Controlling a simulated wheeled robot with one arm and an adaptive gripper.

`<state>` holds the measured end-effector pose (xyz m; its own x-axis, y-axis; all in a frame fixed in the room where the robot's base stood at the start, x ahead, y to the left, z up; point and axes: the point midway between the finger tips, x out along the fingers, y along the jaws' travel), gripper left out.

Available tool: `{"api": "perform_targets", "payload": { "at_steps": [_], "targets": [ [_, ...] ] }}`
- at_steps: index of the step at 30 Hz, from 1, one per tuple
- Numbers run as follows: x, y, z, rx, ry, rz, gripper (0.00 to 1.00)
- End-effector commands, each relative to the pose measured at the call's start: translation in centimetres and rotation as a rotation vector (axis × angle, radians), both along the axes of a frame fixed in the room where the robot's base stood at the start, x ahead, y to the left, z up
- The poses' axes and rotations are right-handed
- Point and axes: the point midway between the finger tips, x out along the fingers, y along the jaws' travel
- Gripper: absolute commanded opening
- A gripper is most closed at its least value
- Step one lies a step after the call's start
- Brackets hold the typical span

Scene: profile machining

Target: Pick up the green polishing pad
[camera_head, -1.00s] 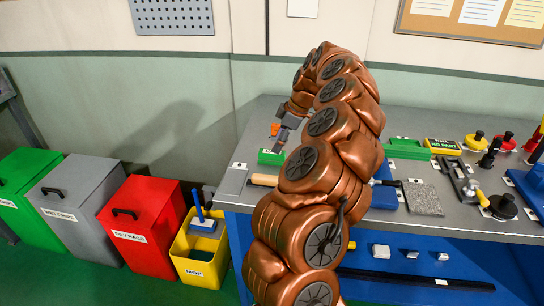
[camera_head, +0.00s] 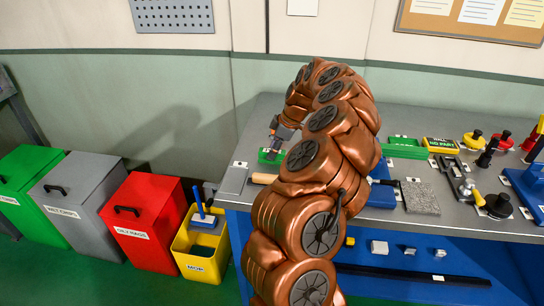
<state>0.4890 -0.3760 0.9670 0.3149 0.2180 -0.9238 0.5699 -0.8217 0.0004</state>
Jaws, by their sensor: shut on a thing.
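The green polishing pad (camera_head: 266,157) is a small green block at the left end of the grey workbench. My gripper (camera_head: 272,149) is down at the pad and shut on it. The pad appears still at bench height; I cannot tell any gap beneath it. My copper-coloured arm arches over the bench and hides the pad's right side and part of the gripper.
A grey plate (camera_head: 234,178) and a wooden handle (camera_head: 263,178) lie close in front of the pad. A longer green block (camera_head: 404,149), a yellow box (camera_head: 441,145) and a grey textured slab (camera_head: 420,198) are farther right. Bins stand left of the bench (camera_head: 470,221).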

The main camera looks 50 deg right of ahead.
Motion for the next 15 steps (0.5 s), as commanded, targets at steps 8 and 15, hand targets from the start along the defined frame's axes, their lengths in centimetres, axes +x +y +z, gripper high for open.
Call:
{"api": "perform_targets", "payload": {
  "at_steps": [8,15],
  "targets": [
    [0.0,0.01,0.01,0.0,0.0,0.0,0.01],
    [0.01,-0.01,0.18,0.0,0.0,0.0,0.01]
  ]
}}
